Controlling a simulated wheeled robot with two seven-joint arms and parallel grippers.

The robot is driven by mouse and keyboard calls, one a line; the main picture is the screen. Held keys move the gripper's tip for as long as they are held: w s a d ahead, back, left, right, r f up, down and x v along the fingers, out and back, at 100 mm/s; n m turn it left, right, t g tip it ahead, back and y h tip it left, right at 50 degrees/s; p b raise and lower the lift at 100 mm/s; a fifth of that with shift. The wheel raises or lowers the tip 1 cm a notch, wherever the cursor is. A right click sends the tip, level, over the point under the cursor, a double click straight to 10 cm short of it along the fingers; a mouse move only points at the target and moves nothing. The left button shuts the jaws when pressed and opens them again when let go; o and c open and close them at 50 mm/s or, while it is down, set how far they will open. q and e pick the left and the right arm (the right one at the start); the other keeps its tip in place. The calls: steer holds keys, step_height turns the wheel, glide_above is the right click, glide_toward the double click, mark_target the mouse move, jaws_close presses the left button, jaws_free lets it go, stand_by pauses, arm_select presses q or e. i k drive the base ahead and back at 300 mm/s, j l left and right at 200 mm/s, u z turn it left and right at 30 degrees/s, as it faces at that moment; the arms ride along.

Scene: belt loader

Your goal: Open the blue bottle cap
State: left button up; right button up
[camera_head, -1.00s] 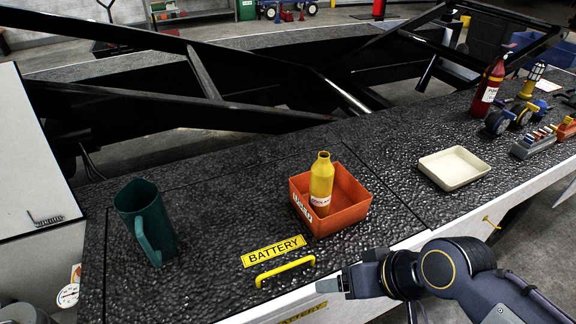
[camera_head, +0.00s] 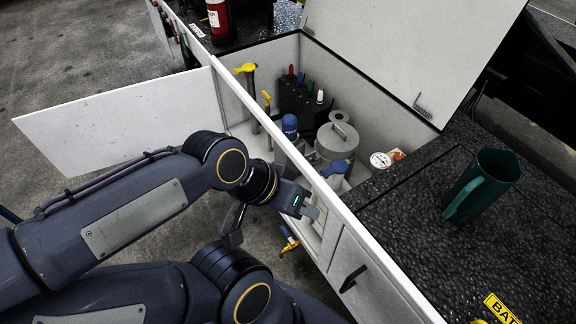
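In the open compartment (camera_head: 385,95), a rounded blue cap (camera_head: 290,124) tops a grey upright body. A second blue cap-like part (camera_head: 336,168) with a side lug sits nearer the front wall, its lower part hidden by that wall. I cannot tell which is the bottle cap. My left gripper (camera_head: 309,209) is outside the compartment, just in front of the front wall, apart from both blue parts. It points right and holds nothing I can see. Its finger gap is not clear. My other arm shows at the bottom, but its gripper is not distinguishable.
The raised lid (camera_head: 415,40) stands behind. A white door panel (camera_head: 125,120) swings out left. Inside are a grey tank (camera_head: 337,140), yellow-topped pipes (camera_head: 246,68), a black block (camera_head: 303,98) and a gauge (camera_head: 381,160).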

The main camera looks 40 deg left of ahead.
mark_target(340, 167)
steer(key=k+u, duration=0.1)
steer(key=u, duration=0.85)
steer(key=i+j+u, duration=0.2)
steer(key=u, duration=0.15)
steer(key=i+j+u, duration=0.15)
steer(key=u, duration=0.25)
steer(key=i, duration=0.1)
